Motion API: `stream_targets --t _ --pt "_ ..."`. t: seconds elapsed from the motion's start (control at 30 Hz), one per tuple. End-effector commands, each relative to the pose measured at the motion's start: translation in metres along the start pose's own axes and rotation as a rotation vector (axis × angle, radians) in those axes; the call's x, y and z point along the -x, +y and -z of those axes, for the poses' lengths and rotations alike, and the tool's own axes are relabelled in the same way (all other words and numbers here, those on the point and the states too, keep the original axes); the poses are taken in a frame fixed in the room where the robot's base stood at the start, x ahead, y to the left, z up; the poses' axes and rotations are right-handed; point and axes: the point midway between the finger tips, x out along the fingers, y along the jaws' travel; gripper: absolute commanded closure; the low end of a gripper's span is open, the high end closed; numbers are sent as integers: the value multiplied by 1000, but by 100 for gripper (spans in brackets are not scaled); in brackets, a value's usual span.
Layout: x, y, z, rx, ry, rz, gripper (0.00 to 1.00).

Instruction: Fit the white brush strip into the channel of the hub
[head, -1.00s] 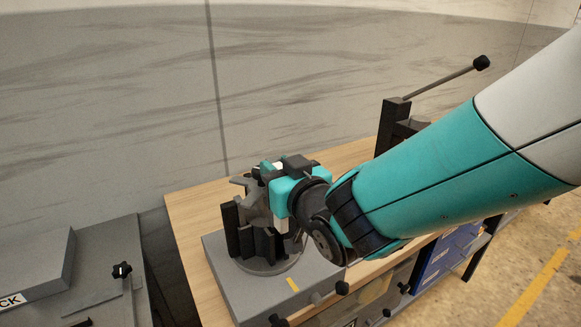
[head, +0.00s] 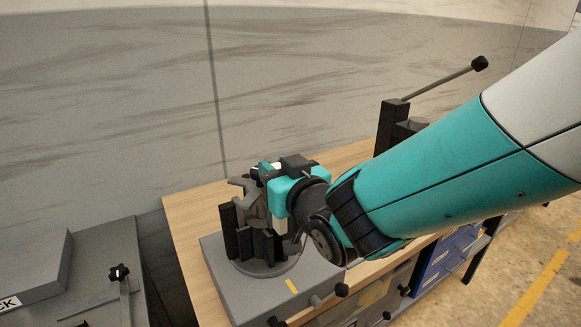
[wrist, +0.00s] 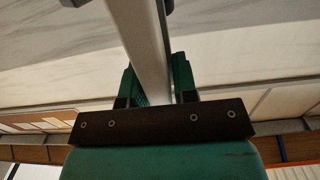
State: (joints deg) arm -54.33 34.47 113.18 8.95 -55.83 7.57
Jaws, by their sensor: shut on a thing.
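The hub (head: 252,203) is a grey, star-shaped part standing among black upright pieces on a round plate atop a grey block. My gripper (wrist: 156,82), teal with a dark plate, is shut on the white brush strip (wrist: 143,45), which runs up between its two fingers in the wrist view. In the head view my gripper (head: 272,184) is close against the right side of the hub. My gripper hides the hub's right side, so I cannot tell whether the strip is inside a channel.
The grey block (head: 232,290) stands on a wooden bench (head: 190,215). A black post with a lever (head: 440,80) rises behind my arm. Another grey bench (head: 95,270) with a black knob (head: 119,272) is at left. Blue bins (head: 445,255) are below right.

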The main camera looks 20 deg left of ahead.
Motion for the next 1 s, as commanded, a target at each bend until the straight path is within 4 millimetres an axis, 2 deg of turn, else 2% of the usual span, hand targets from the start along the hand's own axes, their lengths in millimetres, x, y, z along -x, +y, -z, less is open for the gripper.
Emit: stream_targets --t 1.0 --pt "-1 0 -24 0 1 0 100"
